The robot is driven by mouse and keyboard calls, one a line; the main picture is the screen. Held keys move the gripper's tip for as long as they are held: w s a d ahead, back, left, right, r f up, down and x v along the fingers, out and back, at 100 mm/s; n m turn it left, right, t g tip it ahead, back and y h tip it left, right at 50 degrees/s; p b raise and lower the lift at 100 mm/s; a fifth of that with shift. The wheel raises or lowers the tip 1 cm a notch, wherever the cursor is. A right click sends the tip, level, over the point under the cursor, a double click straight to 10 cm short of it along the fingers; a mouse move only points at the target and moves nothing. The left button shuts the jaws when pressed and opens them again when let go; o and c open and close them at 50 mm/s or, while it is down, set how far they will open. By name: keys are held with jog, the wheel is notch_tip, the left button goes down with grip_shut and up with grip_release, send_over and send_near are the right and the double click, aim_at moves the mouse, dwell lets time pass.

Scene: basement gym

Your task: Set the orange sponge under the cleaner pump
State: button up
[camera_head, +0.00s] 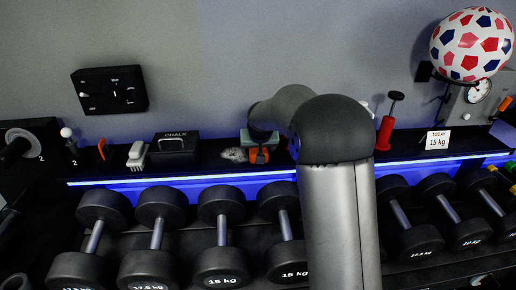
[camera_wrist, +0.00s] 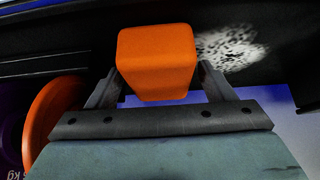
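The orange sponge (camera_wrist: 155,62) is a block between the two fingers of my gripper (camera_wrist: 158,85) in the wrist view. The fingers meet its sides, so the gripper looks shut on it. In the head view, my gripper (camera_head: 259,154) is low over the back shelf with the orange sponge showing at its tip. A white pale-topped item (camera_head: 364,104) sticks out behind my arm, mostly hidden; I cannot tell if it is the cleaner pump. A red cylinder with a black T-handle (camera_head: 385,132) stands to its right.
A white chalk smudge (camera_head: 235,154) lies left of my gripper on the shelf (camera_head: 205,157). A chalk box (camera_head: 175,147), a white brush (camera_head: 137,155) and an orange item (camera_head: 102,149) stand farther left. A 15 kg card (camera_head: 437,140) stands right. Dumbbells (camera_head: 221,235) fill the rack below.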

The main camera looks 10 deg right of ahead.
jog(key=shift+r, duration=0.2)
jog(key=b+v, duration=0.2)
jog(key=v, duration=1)
jog(key=s+f+g, duration=0.1)
jog(key=s+f, duration=0.2)
jog(key=s, duration=0.8)
jog(key=s+f+g, duration=0.2)
jog(key=s+f, duration=0.2)
jog(key=s, duration=0.7)
jog(key=shift+d+n+g, duration=0.25)
jog(key=shift+n+g, duration=0.05)
jog(key=shift+n, duration=0.1)
jog(key=shift+o, duration=0.4)
jog(key=s+f+g, duration=0.1)
jog(key=s+f, duration=0.2)
jog(key=s, duration=0.4)
jog(key=s+f+g, duration=0.1)
jog(key=s+f, duration=0.2)
jog(key=s, duration=0.4)
jog(key=shift+s+f+y, duration=0.25)
jog(key=shift+s+y, duration=0.05)
jog(key=shift+s, duration=0.05)
jog(key=shift+a, duration=0.1)
jog(key=shift+w, duration=0.1)
